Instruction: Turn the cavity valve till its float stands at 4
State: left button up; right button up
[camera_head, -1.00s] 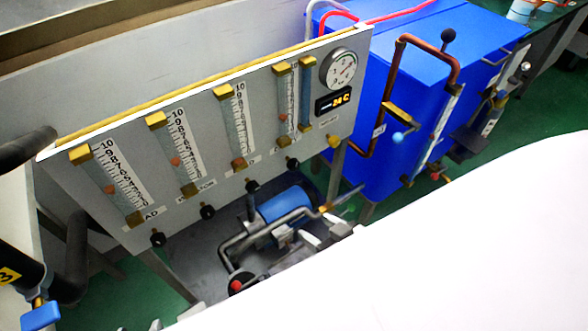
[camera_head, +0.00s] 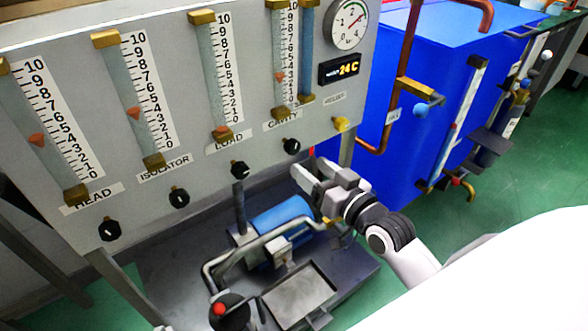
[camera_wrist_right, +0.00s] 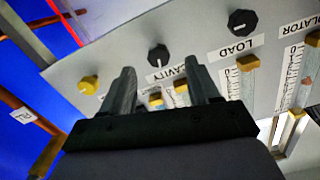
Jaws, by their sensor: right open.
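The cavity valve is a black round knob (camera_head: 291,146) below the CAVITY label (camera_head: 282,118) on the grey panel. The cavity tube (camera_head: 279,45) above it has a reddish float (camera_head: 279,77) at about 3 on its scale. My right gripper (camera_head: 311,172) is open, just below and right of the cavity knob in the head view. In the right wrist view the cavity knob (camera_wrist_right: 158,55) shows between and beyond the two fingertips (camera_wrist_right: 162,70), with no contact visible. The left gripper is not in view.
The black load knob (camera_head: 240,169) is left of the cavity knob; a yellow knob (camera_head: 341,124) is to its right. A blue pump (camera_head: 283,218) with grey pipes lies below the panel. A blue cabinet (camera_head: 440,60) with copper pipes (camera_head: 402,90) stands right.

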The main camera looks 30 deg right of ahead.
aim_at(295, 151)
jog(key=shift+w+a+b, duration=0.15)
jog(key=shift+w+b, duration=0.55)
jog(key=shift+w, duration=1.2)
jog(key=shift+w+a+b, duration=0.15)
jog(key=shift+w+b, duration=0.5)
jog(key=shift+w, duration=1.25)
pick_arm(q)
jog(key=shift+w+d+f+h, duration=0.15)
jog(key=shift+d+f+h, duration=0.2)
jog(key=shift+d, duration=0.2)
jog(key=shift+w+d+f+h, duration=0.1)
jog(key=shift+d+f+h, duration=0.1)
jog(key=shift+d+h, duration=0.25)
